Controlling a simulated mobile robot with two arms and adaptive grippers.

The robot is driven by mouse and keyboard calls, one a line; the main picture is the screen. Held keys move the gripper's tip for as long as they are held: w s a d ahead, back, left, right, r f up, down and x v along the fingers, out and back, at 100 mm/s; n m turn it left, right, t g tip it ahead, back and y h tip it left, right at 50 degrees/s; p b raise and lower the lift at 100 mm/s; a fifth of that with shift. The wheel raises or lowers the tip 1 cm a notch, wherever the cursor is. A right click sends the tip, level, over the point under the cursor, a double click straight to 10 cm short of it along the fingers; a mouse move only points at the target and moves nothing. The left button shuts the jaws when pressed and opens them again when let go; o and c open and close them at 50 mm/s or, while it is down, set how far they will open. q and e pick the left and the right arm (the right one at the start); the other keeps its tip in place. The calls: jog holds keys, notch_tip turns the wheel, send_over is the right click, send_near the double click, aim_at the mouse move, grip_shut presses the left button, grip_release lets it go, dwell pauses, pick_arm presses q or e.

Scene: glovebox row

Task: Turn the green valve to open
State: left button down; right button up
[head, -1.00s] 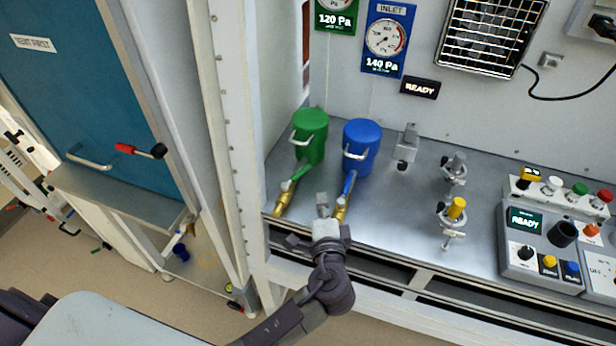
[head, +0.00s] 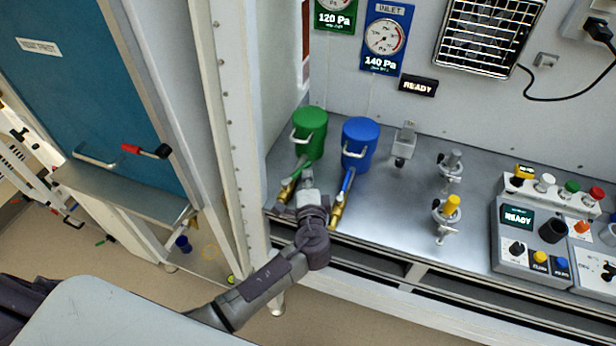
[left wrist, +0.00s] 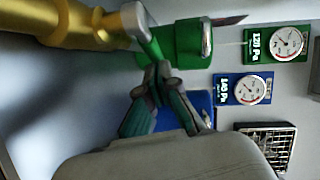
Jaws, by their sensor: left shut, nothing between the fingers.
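The green valve has a green lever (head: 298,170) on a brass body (head: 287,191), in front of the green canister (head: 310,135). The lever slants along the brass body towards the canister. My left gripper (head: 308,176) is shut and empty, just right of the lever, between the green and blue valves. In the left wrist view its fingertips (left wrist: 162,70) are close to the silver end of the valve (left wrist: 142,32), beside the brass body (left wrist: 75,25). I cannot tell whether they touch. My right gripper is not in view.
The blue canister (head: 361,142) and its blue-levered brass valve (head: 341,205) stand close on the right. Small fittings and a control box (head: 530,235) are farther right. The white frame post (head: 232,150) stands left of the valves.

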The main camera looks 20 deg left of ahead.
pick_arm(q)
jog(key=y+b, duration=0.1)
jog(key=n+g+y+b, duration=0.1)
jog(key=w+n+y+b, duration=0.1)
jog(key=b, duration=0.1)
jog(key=shift+a+f+g, duration=0.25)
jog(key=shift+f+g, duration=0.05)
jog(key=shift+f, duration=0.05)
jog(key=shift+w+a+n+g+y+b, duration=0.1)
jog(key=shift+w+n+g+y+b, duration=0.15)
jog(key=shift+n+y+b, duration=0.2)
jog(key=shift+w+a+r, duration=0.1)
jog(key=shift+a+r, duration=0.05)
jog(key=shift+a, duration=0.05)
jog(key=shift+w+a+r, duration=0.1)
jog(key=shift+a, duration=0.05)
jog(key=shift+a+r, duration=0.1)
